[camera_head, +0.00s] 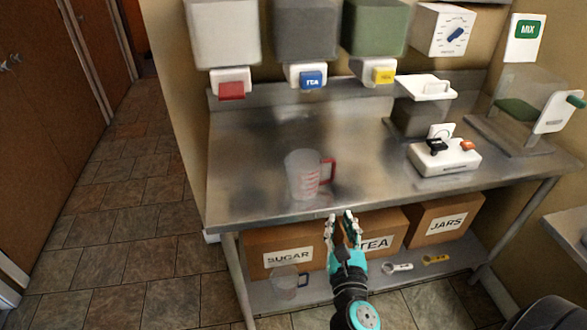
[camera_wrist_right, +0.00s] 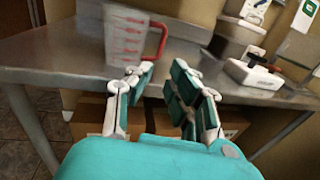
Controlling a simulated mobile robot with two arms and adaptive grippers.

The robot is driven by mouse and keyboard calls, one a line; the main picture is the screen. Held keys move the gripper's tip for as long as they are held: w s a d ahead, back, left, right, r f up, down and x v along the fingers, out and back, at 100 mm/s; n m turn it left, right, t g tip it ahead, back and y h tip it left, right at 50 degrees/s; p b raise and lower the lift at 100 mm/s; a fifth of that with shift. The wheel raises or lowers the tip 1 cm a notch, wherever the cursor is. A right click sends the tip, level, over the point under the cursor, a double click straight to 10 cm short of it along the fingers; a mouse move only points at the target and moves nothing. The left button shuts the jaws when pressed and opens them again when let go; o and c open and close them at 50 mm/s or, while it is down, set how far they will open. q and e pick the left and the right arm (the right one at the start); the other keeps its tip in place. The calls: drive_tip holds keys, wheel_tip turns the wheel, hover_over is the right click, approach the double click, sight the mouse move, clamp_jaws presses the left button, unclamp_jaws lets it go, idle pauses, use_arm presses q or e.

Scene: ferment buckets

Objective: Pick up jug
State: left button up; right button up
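A clear jug (camera_head: 302,174) with red markings and a red handle stands upright on the steel table (camera_head: 250,190), left of its middle near the front. In the right wrist view the jug (camera_wrist_right: 124,40) is ahead and left of centre, with its red handle on the right side. My right gripper (camera_head: 342,216) is open and empty, in front of the table edge and apart from the jug. Its two fingers also show spread in the right wrist view (camera_wrist_right: 160,75). A second clear jug (camera_head: 285,284) with a dark handle stands on the lower shelf. My left gripper is not visible.
Dispensers with red, blue (camera_head: 312,79) and yellow taps hang above the table. A white device (camera_head: 444,157) and a dark container (camera_head: 415,118) stand on its right. The tabletop around the jug is clear.

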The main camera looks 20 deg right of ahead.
drive_tip(key=w+d+r+p, duration=0.1)
drive_tip(key=w+d, duration=0.1)
drive_tip(key=w, duration=0.2)
drive_tip(key=p, duration=0.2)
approach(333, 170)
drive_tip(key=w, duration=0.2)
drive_tip(key=shift+w+d+r, duration=0.25)
drive_tip(key=shift+w+d, duration=0.55)
drive_tip(key=shift+d, duration=0.05)
drive_tip(key=x, duration=0.4)
drive_tip(key=shift+w+d+f, duration=0.2)
drive_tip(key=shift+w+f, duration=0.1)
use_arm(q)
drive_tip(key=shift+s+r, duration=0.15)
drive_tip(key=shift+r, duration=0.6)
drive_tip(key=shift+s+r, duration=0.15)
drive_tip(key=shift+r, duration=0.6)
use_arm(e)
clamp_jaws()
